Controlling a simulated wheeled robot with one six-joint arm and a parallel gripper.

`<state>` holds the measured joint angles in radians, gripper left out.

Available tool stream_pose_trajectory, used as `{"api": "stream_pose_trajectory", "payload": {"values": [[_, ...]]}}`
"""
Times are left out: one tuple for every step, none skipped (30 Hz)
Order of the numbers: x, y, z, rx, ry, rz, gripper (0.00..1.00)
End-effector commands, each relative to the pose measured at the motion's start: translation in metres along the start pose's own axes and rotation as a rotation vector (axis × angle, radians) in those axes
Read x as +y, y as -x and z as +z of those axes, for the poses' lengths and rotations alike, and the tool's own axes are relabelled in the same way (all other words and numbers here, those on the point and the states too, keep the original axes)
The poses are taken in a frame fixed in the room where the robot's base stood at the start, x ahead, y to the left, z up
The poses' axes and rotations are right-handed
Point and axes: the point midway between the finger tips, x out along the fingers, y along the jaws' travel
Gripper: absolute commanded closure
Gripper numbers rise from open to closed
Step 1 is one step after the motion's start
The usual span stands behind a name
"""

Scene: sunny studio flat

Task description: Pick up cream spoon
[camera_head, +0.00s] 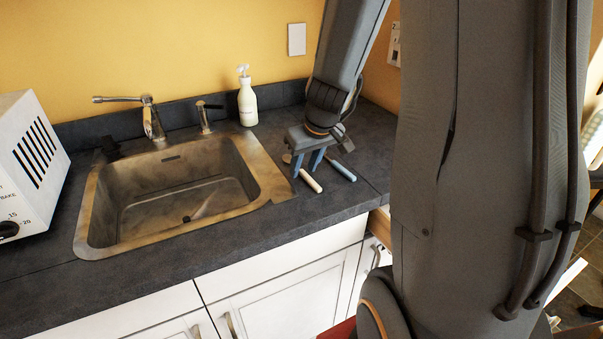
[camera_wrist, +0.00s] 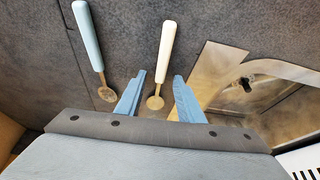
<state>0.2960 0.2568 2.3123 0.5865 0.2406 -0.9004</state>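The cream spoon (camera_wrist: 166,42) lies on the dark counter, its metal bowl between the two blue fingers of my gripper (camera_wrist: 157,95) in the wrist view. The fingers are apart, with a gap on both sides of the spoon. In the head view my gripper (camera_head: 307,165) points down over the counter right of the sink. There the spoon's cream handle (camera_head: 311,181) shows beside the fingers, which partly hide the rest. A light blue spoon (camera_head: 341,170) lies to its right; in the wrist view this spoon (camera_wrist: 88,35) is on the left, outside the fingers.
A steel sink (camera_head: 100,200) is set into the counter left of my gripper, with a faucet (camera_head: 152,120) behind it. A white soap bottle (camera_head: 247,100) stands near the back wall. A white toaster oven (camera_head: 28,160) stands at far left.

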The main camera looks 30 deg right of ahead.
Motion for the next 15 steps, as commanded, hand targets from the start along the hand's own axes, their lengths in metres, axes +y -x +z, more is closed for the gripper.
{"api": "stream_pose_trajectory", "payload": {"values": [[0.0000,-0.0001,0.0000,0.000,0.000,0.000,0.66],[0.0000,-0.0002,0.0001,0.000,0.000,0.000,0.66],[0.0000,-0.0004,0.0002,0.000,0.000,0.000,0.66],[0.0000,-0.0006,0.0003,0.000,0.000,0.000,0.66],[0.0000,-0.0008,0.0003,0.000,0.000,0.000,0.66],[0.0000,-0.0012,0.0005,0.000,0.000,0.000,0.66],[0.0000,-0.0014,0.0006,0.000,0.000,0.000,0.66],[0.0001,-0.0016,0.0006,0.000,0.000,0.000,0.66],[0.0001,-0.0019,0.0008,0.000,0.000,0.000,0.66],[0.0000,-0.0019,0.0008,0.000,0.000,0.000,0.67],[0.0000,-0.0017,0.0008,0.000,0.000,0.000,0.72],[0.0000,-0.0015,0.0008,0.000,0.000,0.000,0.79],[0.0000,-0.0015,0.0008,0.000,0.000,0.000,0.84],[0.0001,-0.0015,0.0008,0.000,0.000,0.000,0.89],[0.0001,-0.0015,0.0008,0.000,0.000,0.000,0.96]]}}
